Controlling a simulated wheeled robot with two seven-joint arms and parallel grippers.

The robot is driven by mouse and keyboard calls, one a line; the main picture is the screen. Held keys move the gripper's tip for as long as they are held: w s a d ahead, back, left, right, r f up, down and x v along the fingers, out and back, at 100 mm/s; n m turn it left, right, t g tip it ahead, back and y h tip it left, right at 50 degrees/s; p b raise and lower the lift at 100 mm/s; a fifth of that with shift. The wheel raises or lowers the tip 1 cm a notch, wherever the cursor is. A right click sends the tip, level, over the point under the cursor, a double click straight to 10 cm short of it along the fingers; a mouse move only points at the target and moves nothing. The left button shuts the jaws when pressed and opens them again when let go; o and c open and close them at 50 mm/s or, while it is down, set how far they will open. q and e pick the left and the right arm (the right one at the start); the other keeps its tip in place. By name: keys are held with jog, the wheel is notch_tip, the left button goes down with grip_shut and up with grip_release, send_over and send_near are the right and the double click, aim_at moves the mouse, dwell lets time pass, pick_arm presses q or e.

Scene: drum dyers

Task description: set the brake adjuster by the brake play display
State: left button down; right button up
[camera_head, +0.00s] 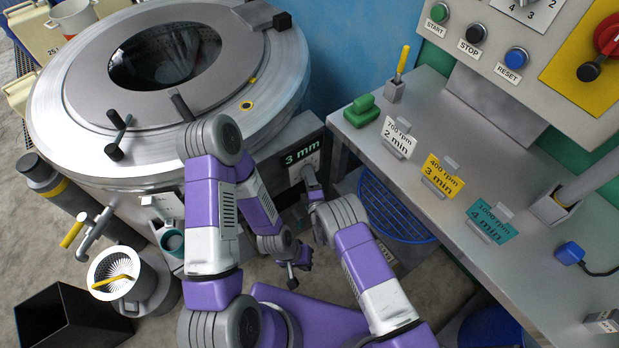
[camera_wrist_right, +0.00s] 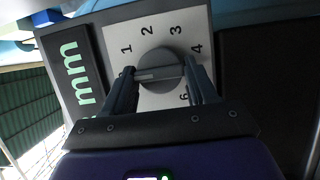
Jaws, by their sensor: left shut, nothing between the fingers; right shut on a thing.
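The brake play display (camera_head: 302,152) on the drum machine's side reads "3 mm" in green. In the right wrist view only the "mm" of the display (camera_wrist_right: 78,85) shows, at the left. The brake adjuster (camera_wrist_right: 160,60) is a round grey knob on a pale dial plate with numbers; 1, 2, 3, 4 and 6 are readable. My right gripper (camera_wrist_right: 160,74) is shut on the knob, one finger on each side. In the head view my right gripper (camera_head: 309,177) is just below the display. My left gripper (camera_head: 298,274) is shut and empty, low between the arms.
The large round drum machine (camera_head: 85,110) fills the upper left. A grey bench (camera_head: 460,180) with several speed and time cards stands at right, below a control panel (camera_head: 500,75). A blue basket (camera_head: 395,210) is beneath the bench. A black bin (camera_head: 65,320) stands at lower left.

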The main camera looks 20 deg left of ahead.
jog(key=m+g, duration=0.1)
jog(key=m, duration=0.2)
jog(key=m+g, duration=0.1)
jog(key=m, duration=0.1)
jog(key=shift+w+d+r+m+g+h+p, duration=0.1)
jog(key=shift+r+m+g+h+p, duration=0.2)
jog(key=m+g, duration=0.2)
jog(key=m, duration=0.1)
jog(key=shift+w+d+r, duration=0.1)
jog(key=shift+m+g+y+b, duration=0.3)
jog(key=shift+m+g+y, duration=0.55)
jog(key=shift+m, duration=0.85)
jog(key=o, duration=1)
jog(key=shift+c, duration=0.2)
